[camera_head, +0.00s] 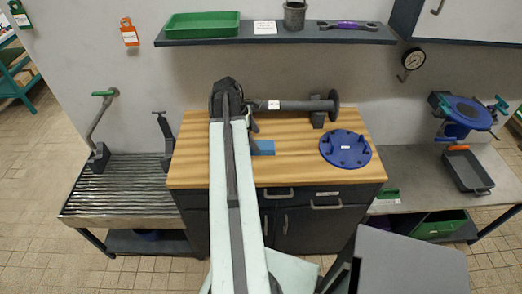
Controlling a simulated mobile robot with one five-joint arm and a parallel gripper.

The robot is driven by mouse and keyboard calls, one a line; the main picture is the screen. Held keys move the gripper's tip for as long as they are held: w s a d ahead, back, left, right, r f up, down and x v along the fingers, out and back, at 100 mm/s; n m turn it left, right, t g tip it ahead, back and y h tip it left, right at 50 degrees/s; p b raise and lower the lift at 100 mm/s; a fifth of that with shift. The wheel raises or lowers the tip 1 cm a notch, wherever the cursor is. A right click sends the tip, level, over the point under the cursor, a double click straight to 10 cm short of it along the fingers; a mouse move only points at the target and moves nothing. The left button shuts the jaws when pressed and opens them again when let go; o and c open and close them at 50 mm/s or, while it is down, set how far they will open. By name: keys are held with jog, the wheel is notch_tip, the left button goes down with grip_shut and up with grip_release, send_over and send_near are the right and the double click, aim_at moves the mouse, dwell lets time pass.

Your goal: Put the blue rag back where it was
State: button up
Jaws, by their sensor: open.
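A flat blue piece that looks like the blue rag (265,147) lies on the wooden bench top (195,150), just right of my arm. My arm may cover its left part. My gripper (250,124) is at the far end of my arm, over the back of the bench, a little behind and left of the blue piece. It is open and I see nothing held in it. Its fingers are small and partly hidden by the arm.
A dark flanged pipe (295,105) lies along the back of the bench beside my gripper. A blue round flange (345,148) sits at right. A shelf (215,41) hangs above with a green tray (202,25). A ribbed drain table (125,187) stands left, a grey table (410,165) right.

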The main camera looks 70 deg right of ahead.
aim_at(260, 144)
jog(key=b+x, duration=0.3)
jog(key=x, duration=0.1)
jog(key=shift+d+f, duration=0.15)
jog(key=shift+f, duration=0.15)
jog(key=shift+r, duration=0.2)
jog(key=c, duration=1.6)
notch_tip(260, 144, up, 10)
jog(key=p, duration=1)
